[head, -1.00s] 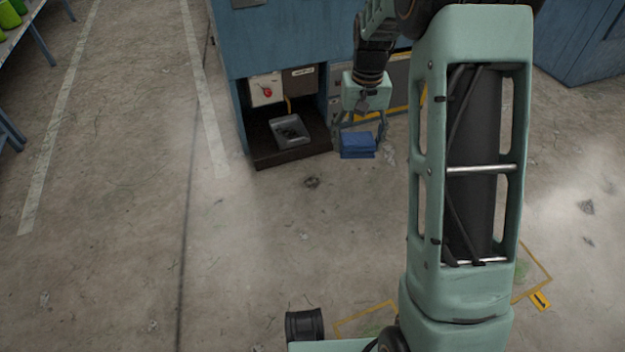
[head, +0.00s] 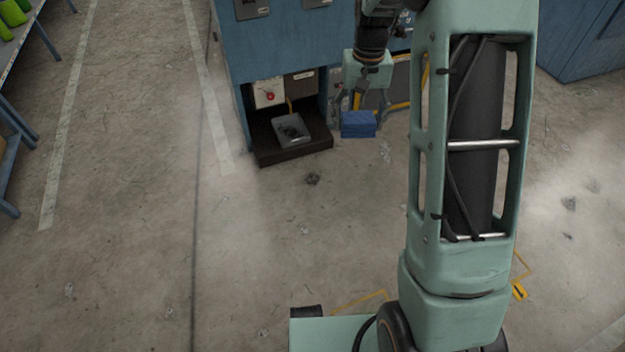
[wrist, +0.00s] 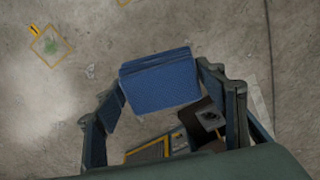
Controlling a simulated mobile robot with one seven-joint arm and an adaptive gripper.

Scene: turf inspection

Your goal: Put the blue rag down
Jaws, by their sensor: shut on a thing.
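The blue rag (head: 358,125) is a folded blue cloth block in the head view, just below my gripper (head: 370,103). It also fills the middle of the wrist view (wrist: 160,84), between the two fingers of my gripper (wrist: 160,88). The gripper is shut on the rag. The rag appears close to the concrete floor, but I cannot tell whether it touches it.
A blue cabinet (head: 285,45) stands behind, with a dark low shelf (head: 305,145) holding a grey tray (head: 278,130) to the left of the rag. Yellow-edged panels are behind the gripper. Open concrete floor (head: 290,230) lies in front.

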